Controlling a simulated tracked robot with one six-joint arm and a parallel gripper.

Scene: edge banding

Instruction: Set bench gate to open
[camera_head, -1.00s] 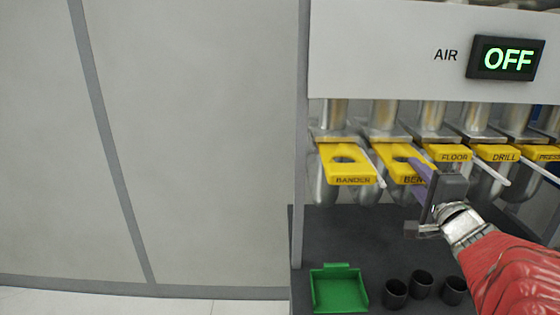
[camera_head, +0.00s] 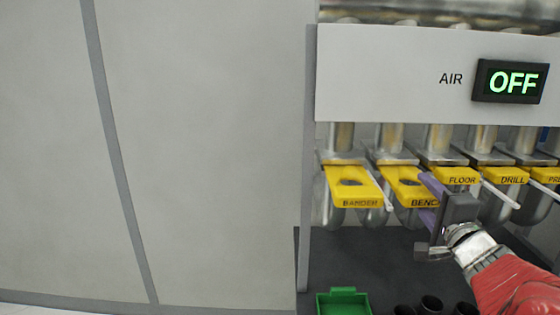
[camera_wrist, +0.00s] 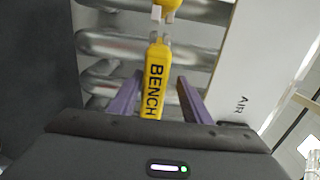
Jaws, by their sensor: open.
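The bench gate is a yellow slide tab marked BENCH (camera_head: 405,188), in the row of gates under the grey panel in the head view. It sits between the BANDER and FLOOR tabs. My gripper (camera_head: 427,200) is open beside its right front end, with purple fingers. In the wrist view the yellow BENCH tab (camera_wrist: 154,90) lies between my two spread fingers (camera_wrist: 158,84), with a gap visible on each side. I cannot tell whether either finger touches it. The air display (camera_head: 512,82) reads OFF.
The BANDER tab (camera_head: 355,190) is to the left; the FLOOR tab (camera_head: 460,176) and DRILL tab (camera_head: 510,176) are close on the right. Metal pipes hang behind. A green tray (camera_head: 343,302) and dark cups (camera_head: 430,304) stand below. A plain wall fills the left.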

